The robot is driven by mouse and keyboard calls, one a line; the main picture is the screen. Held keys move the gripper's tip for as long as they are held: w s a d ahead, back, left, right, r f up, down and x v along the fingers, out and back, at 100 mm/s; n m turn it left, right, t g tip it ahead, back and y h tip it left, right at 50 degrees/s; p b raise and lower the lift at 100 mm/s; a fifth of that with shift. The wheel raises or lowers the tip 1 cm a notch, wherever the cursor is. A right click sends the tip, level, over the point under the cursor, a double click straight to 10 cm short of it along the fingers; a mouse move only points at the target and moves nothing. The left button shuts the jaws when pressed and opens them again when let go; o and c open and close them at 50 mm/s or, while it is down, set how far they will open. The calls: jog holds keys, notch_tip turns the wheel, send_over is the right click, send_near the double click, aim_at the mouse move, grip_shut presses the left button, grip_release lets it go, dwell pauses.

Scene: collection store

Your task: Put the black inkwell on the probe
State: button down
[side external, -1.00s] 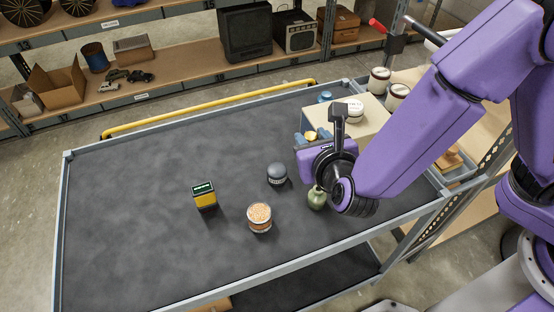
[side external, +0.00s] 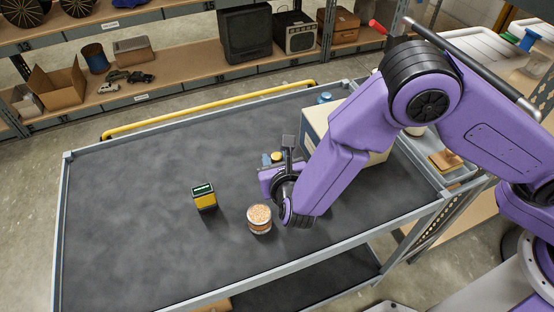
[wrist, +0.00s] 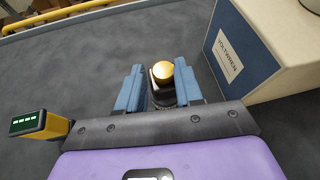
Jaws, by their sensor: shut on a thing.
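My gripper (wrist: 159,88) has blue fingers and is shut on the black inkwell (wrist: 155,77), a small dark bottle with a gold cap. In the side view the gold cap (side external: 277,156) shows between the fingers, left of the box; most of the bottle is hidden. A dark ridged round shape shows below the bottle in the wrist view; I cannot tell whether it touches. The yellow block with a dark top and lit green display (side external: 204,196), perhaps the probe, stands on the cart to the left; it also shows in the wrist view (wrist: 40,123).
A jar of orange-speckled contents (side external: 259,218) stands close to my wrist. A cream and blue box (wrist: 250,55) stands to the right of the fingers. The dark cart top (side external: 130,210) is clear at left. A yellow rail (side external: 210,107) runs along its far edge.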

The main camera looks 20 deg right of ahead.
jog(key=shift+f, duration=0.25)
jog(key=c, duration=0.7)
grip_release()
jog(key=shift+c, duration=0.2)
jog(key=shift+r, duration=0.15)
jog(key=shift+s+r, duration=0.15)
jog(key=v, duration=1.1)
jog(key=shift+s, duration=0.3)
jog(key=shift+a+r, duration=0.1)
